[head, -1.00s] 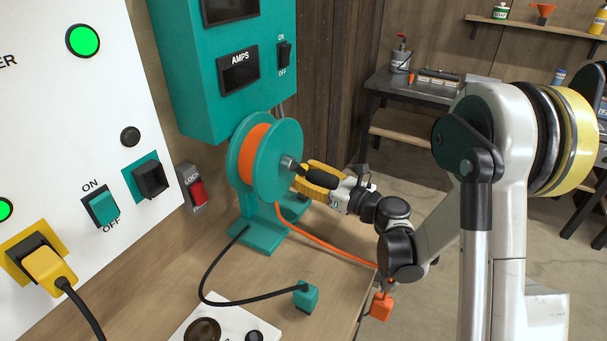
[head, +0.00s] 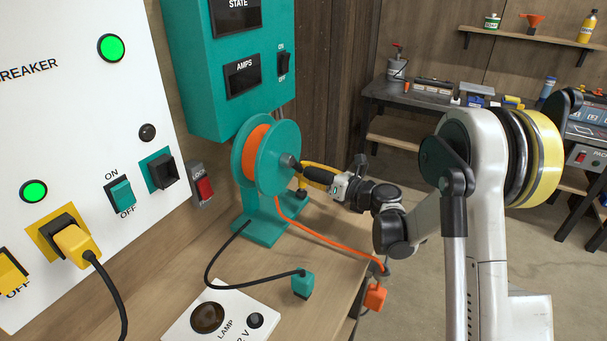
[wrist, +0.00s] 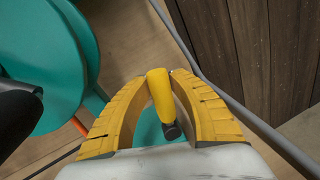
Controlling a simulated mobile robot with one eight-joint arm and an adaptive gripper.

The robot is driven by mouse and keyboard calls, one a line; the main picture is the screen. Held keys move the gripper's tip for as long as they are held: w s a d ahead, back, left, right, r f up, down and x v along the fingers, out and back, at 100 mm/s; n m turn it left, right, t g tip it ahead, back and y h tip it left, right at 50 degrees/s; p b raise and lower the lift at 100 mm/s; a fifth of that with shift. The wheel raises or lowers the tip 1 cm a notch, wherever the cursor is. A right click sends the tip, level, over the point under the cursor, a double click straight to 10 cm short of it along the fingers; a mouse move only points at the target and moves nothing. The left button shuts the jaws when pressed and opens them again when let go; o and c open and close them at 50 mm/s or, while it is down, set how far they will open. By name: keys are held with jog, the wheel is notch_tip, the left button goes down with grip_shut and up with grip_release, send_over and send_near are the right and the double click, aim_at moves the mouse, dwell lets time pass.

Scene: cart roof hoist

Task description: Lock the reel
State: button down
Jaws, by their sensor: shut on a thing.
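The reel (head: 279,157) has teal flanges and orange cord, and stands on a teal base (head: 261,230) on the bench. It also shows at the left in the wrist view (wrist: 50,60). My gripper (wrist: 163,78) is to the right of the reel. Its yellow fingers are shut on a yellow cylinder (wrist: 159,96) with a dark end (wrist: 172,131). I cannot tell what the cylinder is fixed to. A red switch (head: 205,188) labelled LOCK is on the wall panel to the left of the reel.
A teal box (head: 227,80) with an AMPS display hangs above the reel. An orange cord (head: 322,239) runs to an orange plug (head: 375,296). A black cord ends in a teal plug (head: 303,285). A white lamp plate (head: 233,318) lies at the front of the bench.

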jog(key=c, duration=1.1)
grip_release()
jog(key=shift+w+d+f, duration=0.1)
jog(key=shift+w+d, duration=0.05)
jog(key=shift+w, duration=0.05)
jog(key=shift+s, duration=0.1)
jog(key=v, duration=1.2)
jog(key=shift+c, duration=0.2)
